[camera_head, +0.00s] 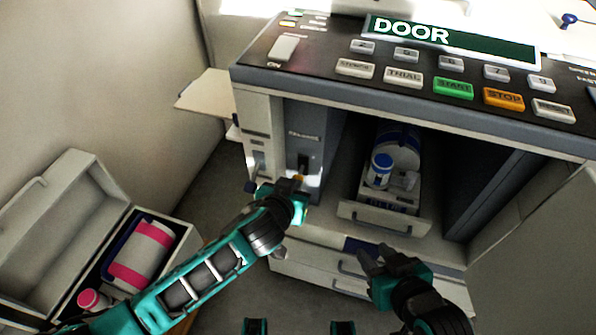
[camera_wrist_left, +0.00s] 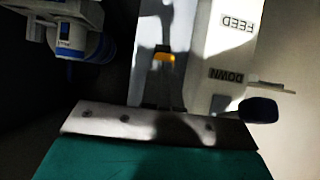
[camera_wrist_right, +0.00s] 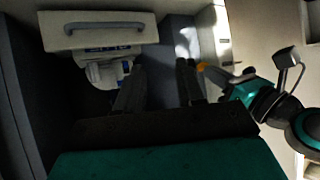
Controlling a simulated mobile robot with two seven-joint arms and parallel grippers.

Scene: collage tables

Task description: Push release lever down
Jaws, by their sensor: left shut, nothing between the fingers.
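The front of a grey machine (camera_head: 258,110) carries a narrow panel with a dark slot (camera_head: 304,162) and an orange-tipped part, likely the release lever (camera_head: 298,179). Its orange tip also shows in the left wrist view (camera_wrist_left: 164,57) and the right wrist view (camera_wrist_right: 201,67). My left gripper (camera_head: 292,188) is shut and empty, right at the orange tip; I cannot tell whether they touch. Another lever with a dark blue knob (camera_wrist_left: 258,109) stands beside it, near labels reading FEED and DOWN. My right gripper (camera_head: 370,258) is open and empty, below the machine's opening.
A pulled-out drawer (camera_head: 350,212) in the opening holds a blue-and-white roll (camera_head: 400,155) and small bottle (camera_head: 381,168). Buttons line the top panel (camera_head: 330,85). An open box (camera_head: 60,200) with a pink-and-white item (camera_head: 142,250) stands at left. Dark floor lies between.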

